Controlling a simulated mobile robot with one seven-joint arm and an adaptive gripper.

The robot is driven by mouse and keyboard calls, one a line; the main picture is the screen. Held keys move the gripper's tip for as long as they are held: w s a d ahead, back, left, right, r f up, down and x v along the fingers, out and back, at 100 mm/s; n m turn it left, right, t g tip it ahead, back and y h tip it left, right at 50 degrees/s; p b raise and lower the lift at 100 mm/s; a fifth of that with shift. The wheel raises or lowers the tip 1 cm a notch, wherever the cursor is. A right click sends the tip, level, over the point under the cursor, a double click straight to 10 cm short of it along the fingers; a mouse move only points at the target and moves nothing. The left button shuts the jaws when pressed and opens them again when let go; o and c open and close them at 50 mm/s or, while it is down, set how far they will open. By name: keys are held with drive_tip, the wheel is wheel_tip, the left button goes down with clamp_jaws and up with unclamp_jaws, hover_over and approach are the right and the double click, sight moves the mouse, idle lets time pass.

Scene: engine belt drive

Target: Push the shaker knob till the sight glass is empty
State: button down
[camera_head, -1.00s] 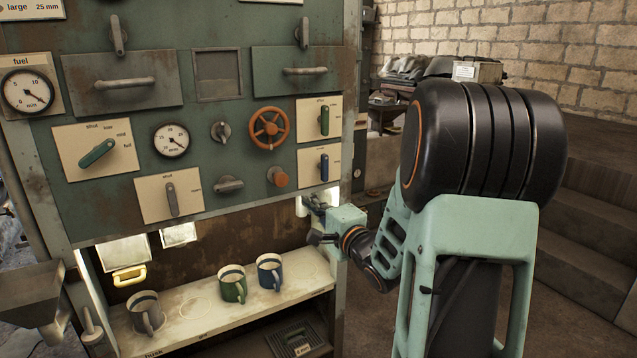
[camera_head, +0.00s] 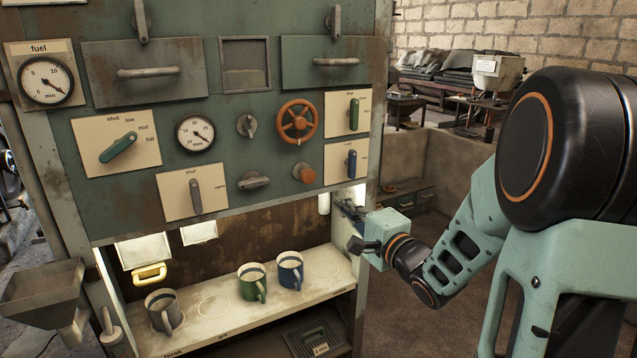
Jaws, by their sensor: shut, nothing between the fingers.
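A round orange-brown knob (camera_head: 304,173) sticks out of the green panel below the orange handwheel; I see no label naming it as the shaker knob. A small framed window (camera_head: 245,65) between the two upper drawers looks like the sight glass. It shows a dull grey-brown face, and I cannot tell whether anything is inside. My gripper (camera_head: 347,208) is shut and empty. It is below and to the right of the knob, apart from it, by the panel's lower right corner and the shelf's right end.
A grey mug (camera_head: 164,311), a green mug (camera_head: 252,284) and a blue mug (camera_head: 290,271) stand on the shelf (camera_head: 215,330) under the panel. A hopper (camera_head: 41,295) stands at lower left.

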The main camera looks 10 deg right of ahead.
sight(309, 178)
drive_tip(key=shift+w, duration=0.15)
drive_tip(key=b+x, duration=0.1)
drive_tip(key=x, duration=1.2)
drive_tip(key=shift+w+a+f+b, duration=0.1)
drive_tip(key=shift+w+b, duration=0.05)
drive_tip(key=shift+b, duration=0.2)
drive_tip(key=shift+w, duration=0.2)
